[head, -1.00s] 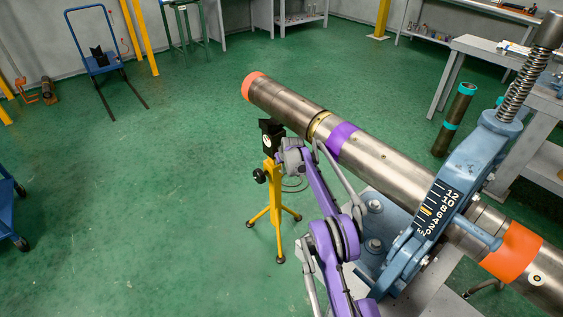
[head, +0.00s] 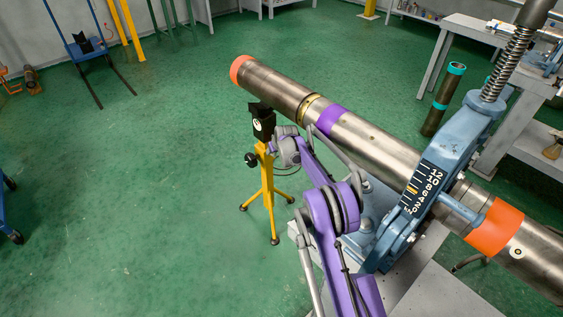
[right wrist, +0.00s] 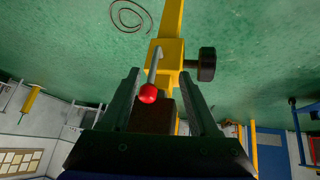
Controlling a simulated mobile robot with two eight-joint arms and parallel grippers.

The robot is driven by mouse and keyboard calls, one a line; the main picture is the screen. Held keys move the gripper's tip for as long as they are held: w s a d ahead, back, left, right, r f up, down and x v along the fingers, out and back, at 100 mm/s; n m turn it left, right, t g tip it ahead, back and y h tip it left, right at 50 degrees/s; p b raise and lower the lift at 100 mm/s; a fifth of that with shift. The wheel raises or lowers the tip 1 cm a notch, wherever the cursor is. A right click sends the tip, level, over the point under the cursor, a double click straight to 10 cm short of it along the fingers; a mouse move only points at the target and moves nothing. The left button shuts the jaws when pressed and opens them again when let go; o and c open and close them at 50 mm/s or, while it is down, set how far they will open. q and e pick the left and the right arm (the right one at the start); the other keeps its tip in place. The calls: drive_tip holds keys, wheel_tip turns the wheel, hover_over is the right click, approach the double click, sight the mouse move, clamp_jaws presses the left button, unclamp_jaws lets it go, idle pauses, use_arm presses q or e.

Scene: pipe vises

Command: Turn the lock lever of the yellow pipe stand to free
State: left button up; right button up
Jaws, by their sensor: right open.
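The yellow pipe stand (head: 267,184) stands on the floor on tripod legs, its black head (head: 262,123) near the long steel pipe (head: 380,150). In the right wrist view its yellow body (right wrist: 172,52) carries a lock lever (right wrist: 154,66) with a red ball end (right wrist: 148,94). My right gripper (right wrist: 160,72) is open around the lever, with the red ball between its fingers, nearer the left one. I see no clear grip on it. In the head view my own wrist hides the lever and fingertips. My left gripper is not in view.
A black side knob (right wrist: 206,64) sticks out of the stand, right of the fingers in the wrist view. The blue vise (head: 440,170) holds the pipe at the right. A dark pipe with teal bands (head: 443,100) stands behind. Floor left of the stand is clear.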

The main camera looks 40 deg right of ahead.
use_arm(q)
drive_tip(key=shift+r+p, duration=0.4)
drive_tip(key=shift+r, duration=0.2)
use_arm(e)
drive_tip(key=s+a, duration=0.2)
drive_tip(key=s, duration=0.6)
drive_tip(key=shift+a, duration=0.4)
drive_tip(key=shift+s, duration=0.1)
